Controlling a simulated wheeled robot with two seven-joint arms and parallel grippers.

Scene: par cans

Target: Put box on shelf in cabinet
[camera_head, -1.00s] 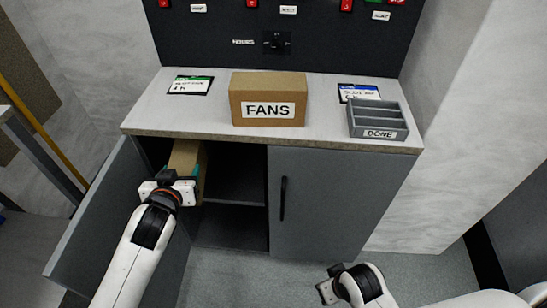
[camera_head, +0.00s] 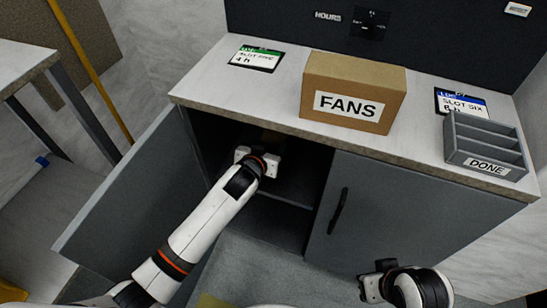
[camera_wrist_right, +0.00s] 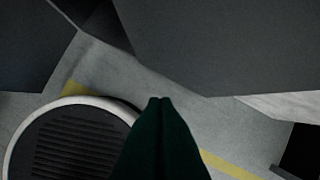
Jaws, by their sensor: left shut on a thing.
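My left gripper (camera_head: 262,158) reaches through the open left side of the grey cabinet (camera_head: 370,215). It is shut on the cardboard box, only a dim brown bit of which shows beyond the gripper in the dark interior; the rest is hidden. The shelf (camera_head: 298,190) shows as a dark board inside, to the right of the gripper. I cannot tell whether the box touches it. My right gripper (camera_head: 370,283) is outside, low in front of the closed right door. In the right wrist view its dark green fingers (camera_wrist_right: 160,100) are together with nothing between them.
The open left door (camera_head: 130,200) stands out beside my left arm. On the countertop are a cardboard box labelled FANS (camera_head: 352,90), a grey DONE tray (camera_head: 485,148), a green-edged card (camera_head: 256,59) and a blue-edged card (camera_head: 461,103). Open floor lies in front.

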